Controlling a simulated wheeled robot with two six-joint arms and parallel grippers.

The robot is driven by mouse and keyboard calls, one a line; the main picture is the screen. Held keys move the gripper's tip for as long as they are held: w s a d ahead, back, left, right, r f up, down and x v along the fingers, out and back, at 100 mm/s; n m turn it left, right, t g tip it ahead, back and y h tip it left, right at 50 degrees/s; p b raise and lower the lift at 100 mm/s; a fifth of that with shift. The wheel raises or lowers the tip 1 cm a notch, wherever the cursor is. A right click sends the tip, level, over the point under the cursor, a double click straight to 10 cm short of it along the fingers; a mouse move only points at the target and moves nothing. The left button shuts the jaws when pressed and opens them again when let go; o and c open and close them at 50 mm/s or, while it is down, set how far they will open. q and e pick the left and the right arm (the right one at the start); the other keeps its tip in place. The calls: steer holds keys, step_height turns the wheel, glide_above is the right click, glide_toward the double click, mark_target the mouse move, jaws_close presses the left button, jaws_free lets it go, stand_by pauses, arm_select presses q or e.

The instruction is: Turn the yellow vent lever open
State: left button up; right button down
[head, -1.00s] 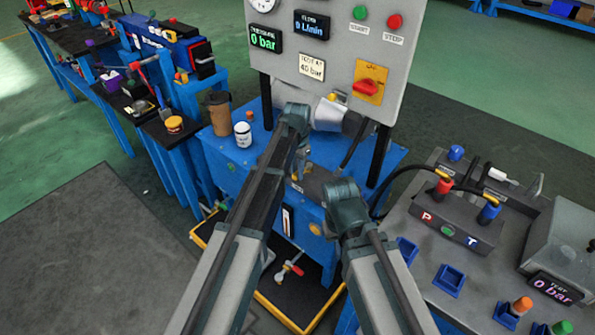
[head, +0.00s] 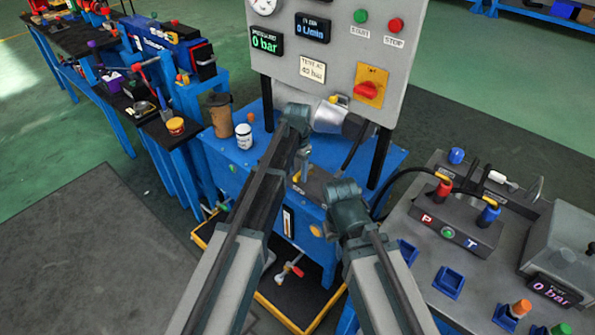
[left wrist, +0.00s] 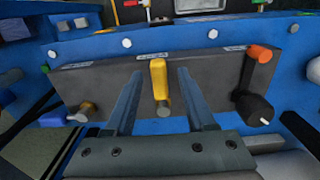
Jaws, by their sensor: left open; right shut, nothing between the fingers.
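The yellow vent lever (left wrist: 160,82) stands upright on the front of a dark valve block (left wrist: 95,85) in the left wrist view. My left gripper (left wrist: 160,78) is open, with one finger on each side of the lever and a visible gap to each. I cannot tell how deep the fingers reach around it. In the head view my left arm hides most of this spot. My right arm's wrist (head: 346,205) is to the right of the left arm in the head view; its fingers are hidden.
On the same block, a black lever with an orange end (left wrist: 257,80) is to the right, and a yellow-tipped fitting (left wrist: 82,112) is lower left. The gauge panel (head: 335,55) stands behind.

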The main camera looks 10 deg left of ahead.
mark_target(298, 176)
arm_select(q)
step_height(298, 176, up, 13)
steer(key=p, duration=1.2)
steer(key=shift+p, duration=0.3)
steer(key=s+d+n+y, duration=0.1)
steer(key=s+d+n, duration=0.1)
steer(key=s, duration=2.5)
steer(key=shift+s+d+n, duration=0.2)
steer(key=shift+s+n, duration=0.2)
steer(key=shift+n, duration=0.2)
